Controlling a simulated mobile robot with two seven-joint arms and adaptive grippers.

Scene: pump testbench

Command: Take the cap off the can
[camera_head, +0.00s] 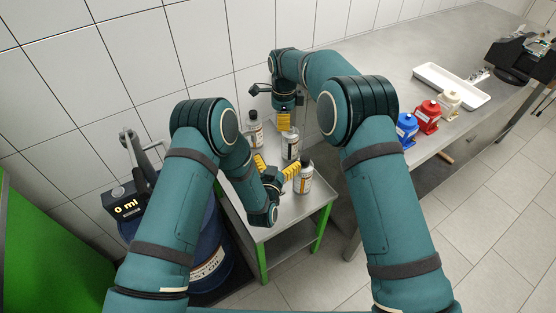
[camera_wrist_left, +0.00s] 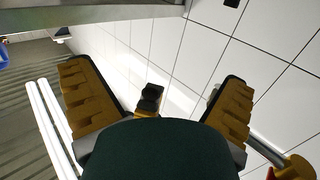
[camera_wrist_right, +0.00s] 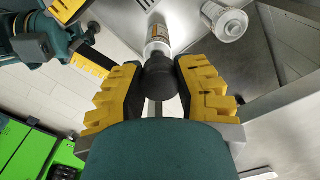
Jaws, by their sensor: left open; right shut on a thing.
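Three silver cans with pale labels stand on the small steel table: a rear can (camera_head: 255,132), a middle can (camera_head: 290,145) and a front can (camera_head: 304,178). The rear and front cans have black tops; I see no black cap on the middle can's silver top. My right gripper (camera_head: 284,121) is above the middle can. In the right wrist view its fingers (camera_wrist_right: 160,85) are shut on a black cap (camera_wrist_right: 159,76). A labelled can (camera_wrist_right: 161,38) appears behind that cap; I cannot tell whether they touch. My left gripper (camera_head: 276,168) is open beside the front can.
A blue drum (camera_head: 205,265) with a pump and a "0 ml" display (camera_head: 127,208) stands left of the table. On the bench at right are blue (camera_head: 407,130), red (camera_head: 428,117) and cream (camera_head: 450,101) containers and a white tray (camera_head: 440,78). A tiled wall is behind.

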